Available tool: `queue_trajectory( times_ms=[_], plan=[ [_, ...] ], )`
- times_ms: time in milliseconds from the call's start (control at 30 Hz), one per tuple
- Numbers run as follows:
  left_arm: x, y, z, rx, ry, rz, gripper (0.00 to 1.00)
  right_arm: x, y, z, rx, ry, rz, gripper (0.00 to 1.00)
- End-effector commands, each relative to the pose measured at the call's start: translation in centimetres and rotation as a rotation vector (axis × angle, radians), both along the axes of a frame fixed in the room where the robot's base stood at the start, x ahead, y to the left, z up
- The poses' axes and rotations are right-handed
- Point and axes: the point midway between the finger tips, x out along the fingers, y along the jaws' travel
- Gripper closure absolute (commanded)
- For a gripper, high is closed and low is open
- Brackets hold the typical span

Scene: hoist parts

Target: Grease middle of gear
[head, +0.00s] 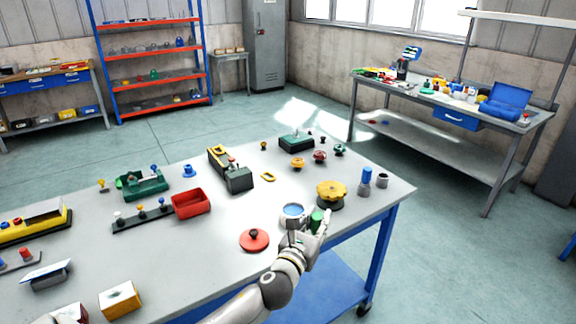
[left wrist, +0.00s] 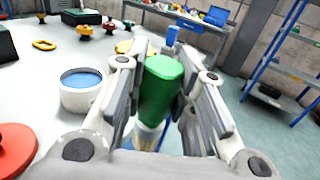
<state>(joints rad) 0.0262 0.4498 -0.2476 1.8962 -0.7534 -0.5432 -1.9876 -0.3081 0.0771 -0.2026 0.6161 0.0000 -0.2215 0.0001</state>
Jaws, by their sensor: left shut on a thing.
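My left gripper (head: 312,226) is shut on a green-handled tool (left wrist: 160,88), which looks like a brush with a pale band and a tan lower end. The tool (head: 317,220) is held near the table's front right edge; its tip is partly hidden by the fingers. A yellow gear (head: 331,190) sits on a dark base just beyond the gripper. Its edge also shows in the left wrist view (left wrist: 124,47). A white pot with blue contents (head: 292,211) stands left of the tool, and it also shows in the left wrist view (left wrist: 84,96). My right gripper is not in view.
A red disc with a dark knob (head: 254,241) lies left of my forearm. A blue-topped cylinder (head: 365,182) and a grey cup (head: 382,180) stand right of the gear. A red bin (head: 192,204) and several small knobbed parts are farther back. The table's centre is mostly clear.

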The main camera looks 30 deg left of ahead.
Motion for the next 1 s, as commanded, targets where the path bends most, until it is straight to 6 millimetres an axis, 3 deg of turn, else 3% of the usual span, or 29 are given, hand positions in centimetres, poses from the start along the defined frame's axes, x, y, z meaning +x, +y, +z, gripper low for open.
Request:
queue_trajectory(
  times_ms=[33,200,400,667,1000],
  plan=[
    [2.2,2.4,1.4,0.004,-0.005,0.035,0.99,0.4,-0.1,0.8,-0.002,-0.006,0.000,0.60],
    [6.7,8.7,3.8,0.002,-0.003,0.126,0.99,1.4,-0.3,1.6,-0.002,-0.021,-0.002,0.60],
    [9.0,12.8,5.5,0.002,0.000,0.186,0.99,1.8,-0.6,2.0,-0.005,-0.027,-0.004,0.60],
    [9.3,13.6,5.0,-0.001,0.001,0.197,0.99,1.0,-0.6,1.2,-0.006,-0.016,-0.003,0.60],
    [9.3,13.5,1.7,0.000,0.002,0.196,0.99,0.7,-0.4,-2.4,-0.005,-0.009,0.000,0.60]
  ],
)
